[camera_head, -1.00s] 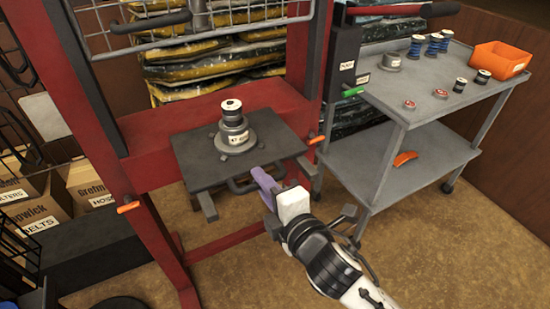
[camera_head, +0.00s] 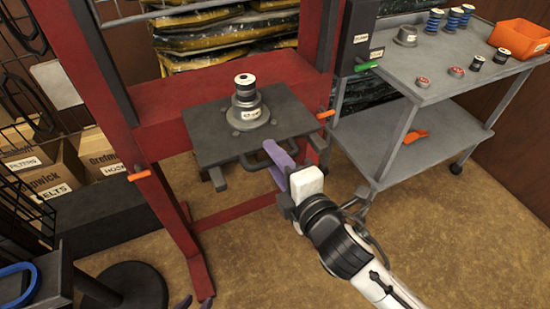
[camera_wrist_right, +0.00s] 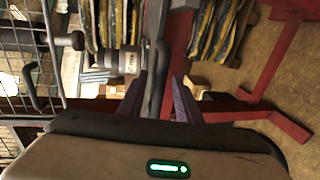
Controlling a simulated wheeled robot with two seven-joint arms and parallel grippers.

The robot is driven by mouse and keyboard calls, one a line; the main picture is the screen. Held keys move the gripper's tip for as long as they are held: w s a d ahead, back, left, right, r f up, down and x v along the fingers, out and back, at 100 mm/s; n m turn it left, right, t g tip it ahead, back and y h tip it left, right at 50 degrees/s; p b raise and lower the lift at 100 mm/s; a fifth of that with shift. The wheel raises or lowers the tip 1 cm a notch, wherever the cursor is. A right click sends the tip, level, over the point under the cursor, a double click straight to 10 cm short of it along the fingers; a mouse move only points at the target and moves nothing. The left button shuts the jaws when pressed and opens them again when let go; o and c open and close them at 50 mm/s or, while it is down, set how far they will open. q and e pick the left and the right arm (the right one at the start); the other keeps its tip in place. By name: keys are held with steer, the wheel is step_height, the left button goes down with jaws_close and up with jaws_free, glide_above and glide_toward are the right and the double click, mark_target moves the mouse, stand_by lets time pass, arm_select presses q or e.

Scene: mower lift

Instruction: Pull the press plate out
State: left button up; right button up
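The press plate (camera_head: 205,149) is a dark flat plate on the red press, with a bar handle (camera_head: 245,164) along its front edge. A grey stepped part with a black-and-white cylinder (camera_head: 246,95) stands upright on it. My right gripper (camera_head: 279,160), with purple fingers, is at the right part of the handle. In the right wrist view, the handle bar (camera_wrist_right: 156,85) runs between my two spread fingers; whether either touches it is unclear. Of my left gripper, only a purple tip (camera_head: 183,303) shows at the bottom edge of the head view; the rest is out of frame.
The red press frame (camera_head: 180,215) surrounds the plate, with orange pins (camera_head: 139,175) on its posts. A grey cart (camera_head: 440,80) with springs, small parts and an orange bin (camera_head: 520,37) stands right. Cardboard boxes (camera_head: 50,178) are left. The floor in front is clear.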

steer(key=v, duration=1)
steer(key=shift+s, duration=0.1)
steer(key=s+d+f+m+g+h, duration=0.1)
steer(key=s+d+f+m+g, duration=0.1)
steer(key=f+m, duration=0.4)
steer(key=s+d+f+m+g+h, duration=0.1)
steer(key=s+d+f+m, duration=0.3)
steer(key=f, duration=0.9)
steer(key=s+d+f+m+g+h, duration=0.1)
steer(key=s+d+f+m+g, duration=0.2)
steer(key=f+m, duration=0.7)
steer(key=shift+s+d, duration=0.3)
steer(key=shift+s, duration=0.7)
